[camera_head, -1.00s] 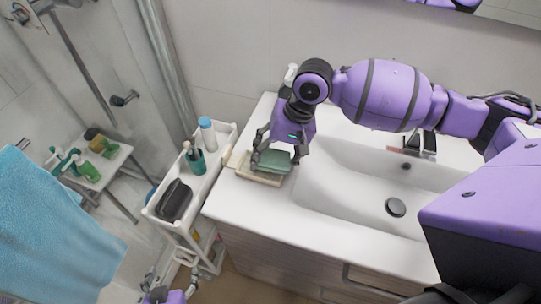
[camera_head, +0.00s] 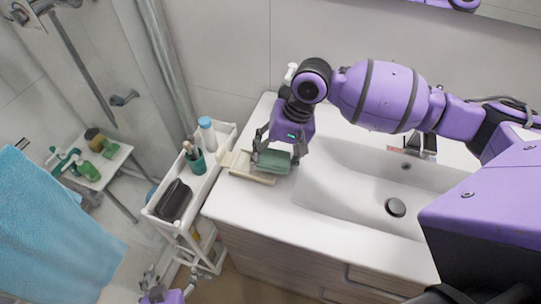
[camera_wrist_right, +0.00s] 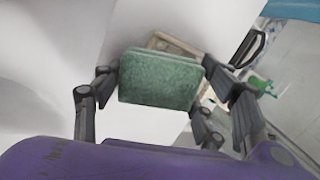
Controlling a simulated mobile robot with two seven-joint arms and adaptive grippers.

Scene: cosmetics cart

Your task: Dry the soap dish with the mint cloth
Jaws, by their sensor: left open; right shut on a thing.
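The mint cloth (camera_head: 273,162) is a folded green pad; it also shows in the right wrist view (camera_wrist_right: 158,82). My right gripper (camera_head: 277,158) is shut on it, with a finger at each side. The beige soap dish (camera_head: 242,170) lies on the counter at its left end. The cloth covers the dish's right part in the head view; whether they touch is unclear. Part of the dish shows behind the cloth in the right wrist view (camera_wrist_right: 176,43). My left gripper (camera_head: 170,284) is open and empty at the bottom edge, low beside the cart and partly cut off.
A white cart (camera_head: 222,150) stands against the counter's left side, holding a blue-capped bottle (camera_head: 207,133), a teal cup (camera_head: 196,161) with brushes and a black case (camera_head: 174,200). The sink basin (camera_head: 350,195) is right of the dish. A blue towel (camera_head: 55,225) hangs at left.

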